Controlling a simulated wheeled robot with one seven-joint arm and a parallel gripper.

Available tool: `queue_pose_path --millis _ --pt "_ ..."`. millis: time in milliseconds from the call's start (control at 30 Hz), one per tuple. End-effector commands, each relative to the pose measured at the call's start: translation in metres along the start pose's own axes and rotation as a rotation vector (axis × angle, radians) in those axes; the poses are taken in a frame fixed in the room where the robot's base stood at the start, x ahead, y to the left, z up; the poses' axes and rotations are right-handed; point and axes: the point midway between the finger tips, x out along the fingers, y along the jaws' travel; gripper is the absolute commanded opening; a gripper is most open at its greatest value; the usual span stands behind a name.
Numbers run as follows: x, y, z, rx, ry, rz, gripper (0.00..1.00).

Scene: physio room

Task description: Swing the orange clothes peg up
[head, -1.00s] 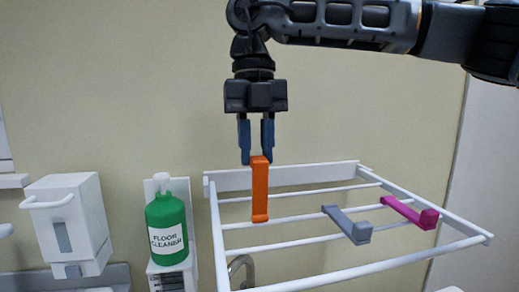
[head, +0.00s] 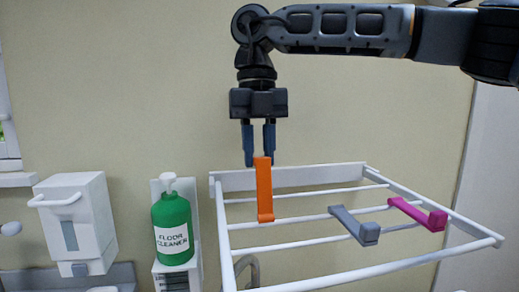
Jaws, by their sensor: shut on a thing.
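The orange clothes peg (head: 264,190) stands upright at the left part of the white drying rack (head: 480,241), its lower end at one of the rack's bars. My gripper (head: 259,161) points straight down from above. Its blue fingers are shut on the top end of the orange peg. A grey peg (head: 352,225) and a magenta peg (head: 418,213) lie low on the bars to the right, apart from my gripper.
A green floor cleaner bottle (head: 172,228) stands on a white holder left of the rack. A white dispenser (head: 75,222) is on the wall further left. The space above the rack's right side is clear.

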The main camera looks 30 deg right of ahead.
Motion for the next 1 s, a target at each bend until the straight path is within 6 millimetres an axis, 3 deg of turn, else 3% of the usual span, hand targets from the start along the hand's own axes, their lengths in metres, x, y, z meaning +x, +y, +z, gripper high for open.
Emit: queue_pose_path --millis 67,100,367,667,1000 --pt "0.003 -0.001 0.004 0.008 -0.007 0.002 0.0" --pt "0.003 -0.001 0.004 0.008 -0.007 0.002 0.28" --pt "0.002 -0.001 0.002 0.004 -0.005 0.0 0.53" --pt "-0.002 0.0 0.002 0.003 -0.005 0.0 0.53" --pt "-0.051 0.0 0.002 0.004 -0.007 0.0 0.53"
